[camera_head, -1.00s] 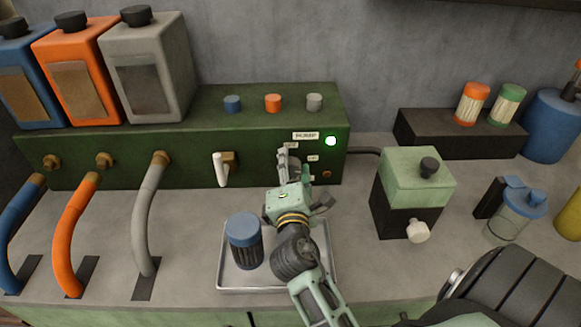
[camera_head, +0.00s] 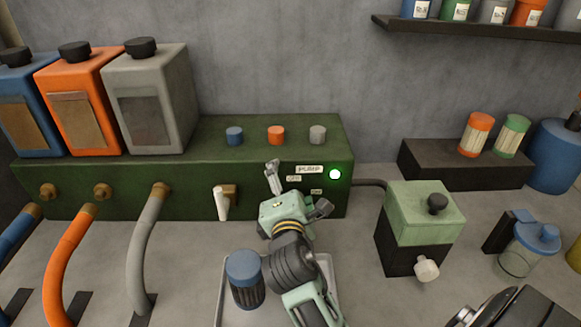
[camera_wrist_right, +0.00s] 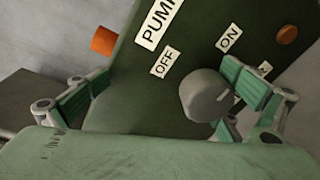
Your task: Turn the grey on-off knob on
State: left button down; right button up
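The grey knob (camera_wrist_right: 205,95) sits on the front of the dark green pump box (camera_head: 120,205). In the right wrist view it lies below the OFF label (camera_wrist_right: 165,62) and ON label (camera_wrist_right: 229,38). In the head view my right gripper hides it. My right gripper (camera_head: 294,190) is at the box front, just below the PUMP label (camera_head: 310,169). In the wrist view its fingers (camera_wrist_right: 165,92) are spread apart. The knob is between them, close to the right finger; I cannot tell whether they touch. My left gripper is not in view.
A white-handled tap (camera_head: 221,203) is left of my gripper. A blue-lidded jar (camera_head: 245,280) stands on a tray (camera_head: 326,272) below my arm. A green-and-black unit (camera_head: 420,215) stands to the right.

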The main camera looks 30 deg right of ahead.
aim_at(291, 163)
jog(key=shift+t+h, duration=0.3)
jog(key=shift+t, duration=0.3)
jog(key=r, duration=0.2)
jog(key=s+r, duration=0.1)
jog(key=r, duration=0.3)
jog(key=shift+s+d+r, duration=0.15)
jog(key=shift+d+r, duration=0.15)
jog(key=shift+r, duration=0.05)
jog(key=shift+g, duration=0.5)
jog(key=f, duration=0.3)
jog(key=w+f, duration=0.1)
jog(key=f, duration=0.1)
jog(key=shift+a+f, duration=0.2)
jog(key=shift+a, duration=0.1)
jog(key=shift+c, duration=0.4)
jog(key=shift+s+a+r, duration=0.15)
jog(key=shift+s, duration=0.1)
jog(key=shift+c, duration=1.1)
jog(key=shift+s+a+f, duration=0.25)
jog(key=shift+s+f, duration=0.05)
jog(key=shift+s, duration=0.15)
jog(key=c, duration=0.4)
jog(key=shift+s+a, duration=0.15)
jog(key=shift+s, duration=0.1)
jog(key=v, duration=0.8)
jog(key=f+v, duration=0.1)
jog(key=v, duration=0.4)
jog(key=shift+b, duration=0.35)
